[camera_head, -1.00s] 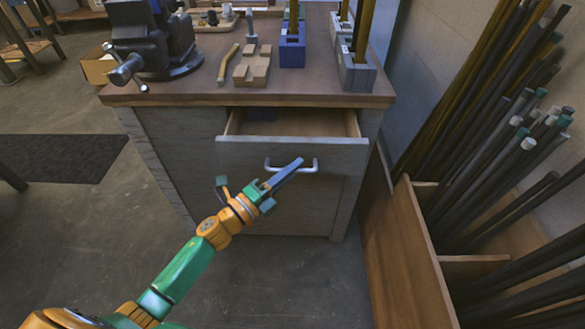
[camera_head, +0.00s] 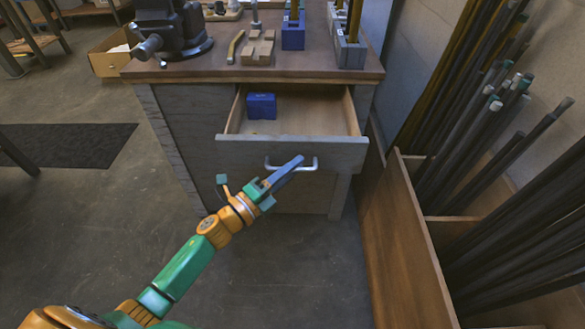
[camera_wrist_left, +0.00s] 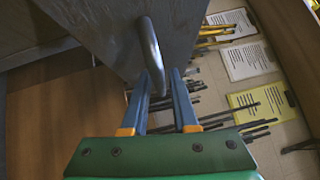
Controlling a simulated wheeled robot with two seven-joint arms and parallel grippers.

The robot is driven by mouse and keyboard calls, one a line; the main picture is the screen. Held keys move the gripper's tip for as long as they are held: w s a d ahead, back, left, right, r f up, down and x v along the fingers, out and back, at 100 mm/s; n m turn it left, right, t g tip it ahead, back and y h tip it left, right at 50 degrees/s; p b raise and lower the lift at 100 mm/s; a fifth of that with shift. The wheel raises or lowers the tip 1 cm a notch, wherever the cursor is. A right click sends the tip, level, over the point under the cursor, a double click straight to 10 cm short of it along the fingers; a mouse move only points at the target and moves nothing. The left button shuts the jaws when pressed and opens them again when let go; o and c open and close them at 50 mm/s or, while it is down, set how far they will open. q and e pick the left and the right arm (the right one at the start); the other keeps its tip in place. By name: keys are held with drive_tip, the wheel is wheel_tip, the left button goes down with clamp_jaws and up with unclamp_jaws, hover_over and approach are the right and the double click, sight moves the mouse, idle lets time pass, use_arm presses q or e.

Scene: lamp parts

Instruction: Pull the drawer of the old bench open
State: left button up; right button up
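The old bench (camera_head: 190,125) stands ahead with its drawer (camera_head: 235,153) pulled well out, the inside showing. A blue block (camera_head: 261,106) lies in the drawer at the back left. The metal bar handle (camera_head: 314,166) is on the drawer front. My left gripper (camera_head: 296,162) reaches it from the lower left. The exact contact is partly hidden. My right gripper is not in view.
A dark vise (camera_head: 168,35), a wooden block (camera_head: 258,50) and blue and grey holders stand on the bench top. A wooden bin (camera_head: 405,245) with many rods stands close on the right. The floor in front of the drawer is clear.

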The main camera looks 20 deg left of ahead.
use_arm(q)
drive_tip(key=shift+o, duration=0.7)
drive_tip(key=v, duration=0.7)
